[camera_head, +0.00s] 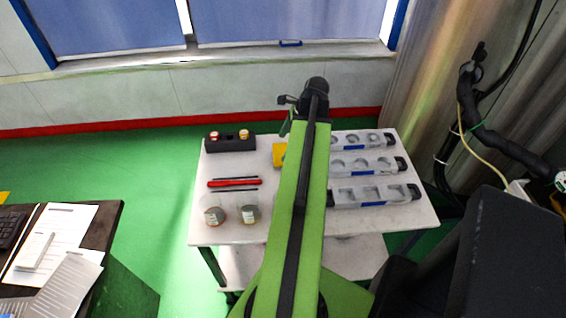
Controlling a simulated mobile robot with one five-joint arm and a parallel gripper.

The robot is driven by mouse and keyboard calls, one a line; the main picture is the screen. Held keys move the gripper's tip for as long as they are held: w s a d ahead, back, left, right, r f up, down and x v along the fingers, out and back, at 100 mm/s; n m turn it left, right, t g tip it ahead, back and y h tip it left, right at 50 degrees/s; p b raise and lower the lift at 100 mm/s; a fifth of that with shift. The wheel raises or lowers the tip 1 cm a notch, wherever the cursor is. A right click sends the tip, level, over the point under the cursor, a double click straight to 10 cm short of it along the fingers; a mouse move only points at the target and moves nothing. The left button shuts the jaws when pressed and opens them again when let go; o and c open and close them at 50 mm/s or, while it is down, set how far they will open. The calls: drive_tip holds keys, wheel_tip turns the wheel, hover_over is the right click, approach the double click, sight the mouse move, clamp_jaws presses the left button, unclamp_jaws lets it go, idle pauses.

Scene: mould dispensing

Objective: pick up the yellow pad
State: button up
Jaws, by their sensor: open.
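The yellow pad (279,153) lies on the white table, near the middle of its back half. Its right side is hidden behind my green arm, which crosses the picture from the bottom up past the table's back edge. My gripper (287,122) shows only in part at the far end of the arm, left of the dark joint. It is open, and it appears above and behind the pad in the picture, apart from it. The fingertips are too small to make out clearly.
On the white table (230,235), a black holder (230,142) with two small capped jars stands at the back left. A red tool (235,183) and two glass jars (214,215) are in front of it. Several clear mould trays (375,193) fill the right side.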

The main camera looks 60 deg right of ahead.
sight(282, 152)
drive_tip(key=shift+f, duration=0.15)
drive_tip(key=b+x, duration=0.5)
drive_tip(key=shift+s+d+f, duration=0.25)
drive_tip(key=shift+d, duration=0.1)
drive_tip(key=shift+w+a+f, duration=0.1)
drive_tip(key=shift+r, duration=0.2)
drive_tip(key=c, duration=1.1)
